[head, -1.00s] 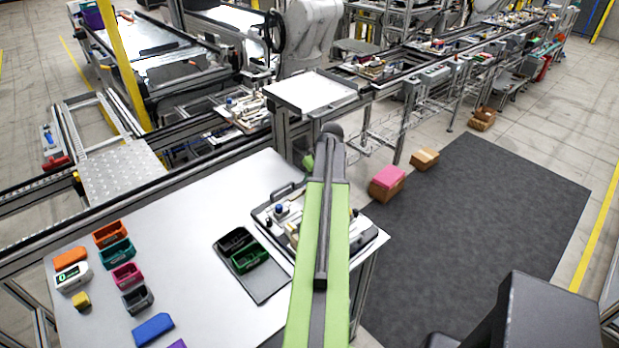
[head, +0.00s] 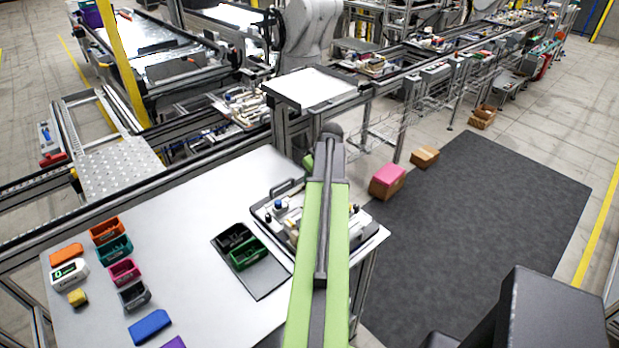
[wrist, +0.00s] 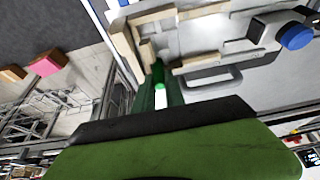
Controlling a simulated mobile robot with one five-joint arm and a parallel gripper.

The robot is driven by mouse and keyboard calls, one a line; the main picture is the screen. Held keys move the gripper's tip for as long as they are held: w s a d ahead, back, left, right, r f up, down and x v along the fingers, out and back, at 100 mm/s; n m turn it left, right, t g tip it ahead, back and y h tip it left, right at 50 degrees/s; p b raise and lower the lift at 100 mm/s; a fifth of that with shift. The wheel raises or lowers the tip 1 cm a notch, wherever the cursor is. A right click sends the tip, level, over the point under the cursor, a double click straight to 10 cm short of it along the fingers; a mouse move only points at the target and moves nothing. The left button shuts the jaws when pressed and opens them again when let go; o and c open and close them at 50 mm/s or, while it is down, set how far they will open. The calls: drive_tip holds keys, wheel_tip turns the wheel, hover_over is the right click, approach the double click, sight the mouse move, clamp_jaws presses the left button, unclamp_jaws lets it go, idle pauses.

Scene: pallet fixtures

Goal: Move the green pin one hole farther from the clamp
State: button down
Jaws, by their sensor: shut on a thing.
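The green pin (wrist: 158,74) shows in the wrist view between the dark green fingers of my gripper (wrist: 159,88), which is shut on it. The pin is over or at the pallet fixture (wrist: 205,79), next to its beige blocks (wrist: 150,22). I cannot tell whether its lower end is in a hole. A blue-topped knob (wrist: 295,37) on a dark base is on the fixture's right; I cannot tell whether this is the clamp. In the head view the fixture (head: 262,212) lies at the table's right end, partly behind my arm. The pin and gripper tips are hidden there.
A dark tray (head: 262,283) with a black and a green bin (head: 249,253) lies left of the fixture. Several coloured bins and blocks stand on the table's left side. A conveyor (head: 190,150) runs behind the table. The middle of the table (head: 185,230) is clear.

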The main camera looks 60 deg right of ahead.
drive_tip(key=c, duration=1.3)
unclamp_jaws()
drive_tip(key=shift+r, duration=0.1)
drive_tip(key=p+v, duration=1.6)
drive_tip(key=v, duration=0.1)
drive_tip(key=shift+r, duration=0.2)
drive_tip(key=shift+a+f, duration=0.1)
